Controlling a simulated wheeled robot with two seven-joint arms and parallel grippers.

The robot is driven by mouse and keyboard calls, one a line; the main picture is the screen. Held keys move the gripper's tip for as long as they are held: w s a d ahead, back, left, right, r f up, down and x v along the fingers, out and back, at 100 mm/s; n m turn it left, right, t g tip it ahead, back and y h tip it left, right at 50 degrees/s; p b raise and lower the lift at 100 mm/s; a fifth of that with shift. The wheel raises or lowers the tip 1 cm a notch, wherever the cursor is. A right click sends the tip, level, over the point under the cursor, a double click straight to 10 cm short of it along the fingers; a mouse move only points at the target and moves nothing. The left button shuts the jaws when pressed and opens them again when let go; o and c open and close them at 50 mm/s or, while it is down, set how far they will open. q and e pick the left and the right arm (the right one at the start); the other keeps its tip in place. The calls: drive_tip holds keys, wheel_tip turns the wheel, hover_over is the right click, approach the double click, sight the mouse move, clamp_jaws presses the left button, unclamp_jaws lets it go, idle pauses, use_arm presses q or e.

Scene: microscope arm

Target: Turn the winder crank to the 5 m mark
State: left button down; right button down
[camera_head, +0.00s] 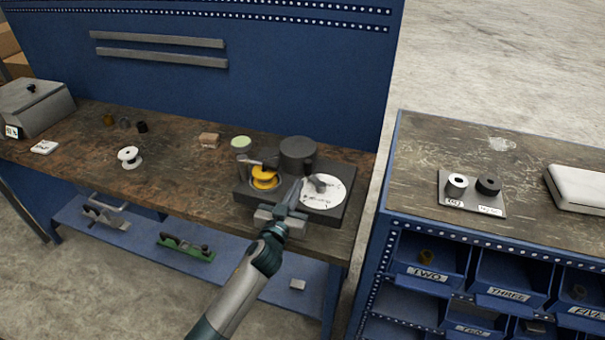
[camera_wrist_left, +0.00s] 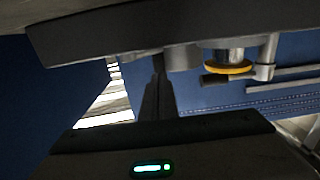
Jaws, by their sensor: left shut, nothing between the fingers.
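The winder (camera_head: 243,190) stands on the wooden bench, with a dark base, a yellow spool (camera_head: 264,178) and a white dial (camera_head: 333,198) with black marks too small to read. A grey crank-like part (camera_head: 318,183) sits over the dial. My left gripper (camera_head: 297,186) is at the front of the winder, just left of the dial; its fingers are shut and empty. I cannot tell whether they touch the crank. The left wrist view shows the shut fingers (camera_wrist_left: 158,95) under the dark base, with the yellow spool (camera_wrist_left: 230,69) to the right. My right gripper is not in view.
A dark cylinder (camera_head: 297,153) stands behind the spool. A second table (camera_head: 420,165) with blue bins stands right, across a gap.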

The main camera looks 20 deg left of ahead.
sight(306, 169)
use_arm(q)
drive_tip(key=w+p, duration=0.1)
drive_tip(key=w, duration=0.3)
drive_tip(key=shift+d+r, duration=0.1)
drive_tip(key=shift+w, duration=0.8)
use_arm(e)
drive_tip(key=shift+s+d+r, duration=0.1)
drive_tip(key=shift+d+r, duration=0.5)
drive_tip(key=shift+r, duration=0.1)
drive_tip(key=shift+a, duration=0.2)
